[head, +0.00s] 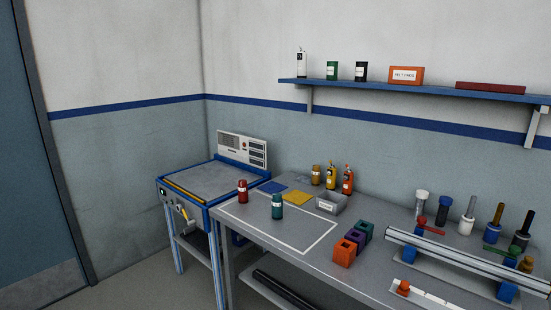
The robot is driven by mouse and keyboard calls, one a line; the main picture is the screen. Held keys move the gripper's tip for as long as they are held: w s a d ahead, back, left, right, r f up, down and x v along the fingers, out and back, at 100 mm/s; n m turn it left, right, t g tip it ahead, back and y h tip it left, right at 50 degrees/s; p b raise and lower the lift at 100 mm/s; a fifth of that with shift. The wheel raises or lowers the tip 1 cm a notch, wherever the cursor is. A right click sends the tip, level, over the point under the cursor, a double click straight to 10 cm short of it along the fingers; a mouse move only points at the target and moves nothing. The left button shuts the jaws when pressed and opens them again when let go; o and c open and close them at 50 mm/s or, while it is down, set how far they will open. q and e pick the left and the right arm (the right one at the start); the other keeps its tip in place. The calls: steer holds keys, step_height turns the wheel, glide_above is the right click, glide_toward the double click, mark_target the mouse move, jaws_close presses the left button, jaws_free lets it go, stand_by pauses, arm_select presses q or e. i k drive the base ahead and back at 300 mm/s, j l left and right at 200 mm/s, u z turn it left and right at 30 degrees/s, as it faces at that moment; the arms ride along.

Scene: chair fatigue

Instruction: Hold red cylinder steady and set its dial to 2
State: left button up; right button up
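A small red cylinder (242,190) with a pale band stands upright near the left end of the grey table, by the white outlined area. A teal cylinder (277,206) of similar shape stands to its right. A dial on the red cylinder and its setting are too small to make out. Neither of my grippers shows in the head view.
The grey table (290,247) also bears a grey bin (331,203), orange bottles (347,179), coloured blocks (343,252) and a rail (455,258) with clamps and rods at right. A blue-framed bench (205,181) stands left. A shelf (430,90) hangs above.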

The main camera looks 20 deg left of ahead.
mark_target(242, 184)
steer(key=i+j+z, duration=0.35)
steer(key=j, duration=0.2)
steer(key=j+z, duration=0.15)
steer(key=j, duration=0.15)
steer(key=i+j, duration=0.1)
steer(key=j, duration=0.2)
steer(key=i+j+z, duration=0.15)
steer(key=j, duration=0.15)
steer(key=i+j, duration=0.1)
steer(key=j, duration=0.2)
steer(key=i+j, duration=0.15)
steer(key=j, duration=0.35)
steer(key=i+j, duration=0.1)
steer(key=j, duration=0.35)
steer(key=i+j+z, duration=0.1)
steer(key=j, duration=0.4)
steer(key=i+j, duration=0.2)
steer(key=j, duration=0.25)
steer(key=i+j, duration=0.1)
steer(key=j, duration=0.4)
steer(key=i+j+z, duration=0.1)
steer(key=j, duration=0.4)
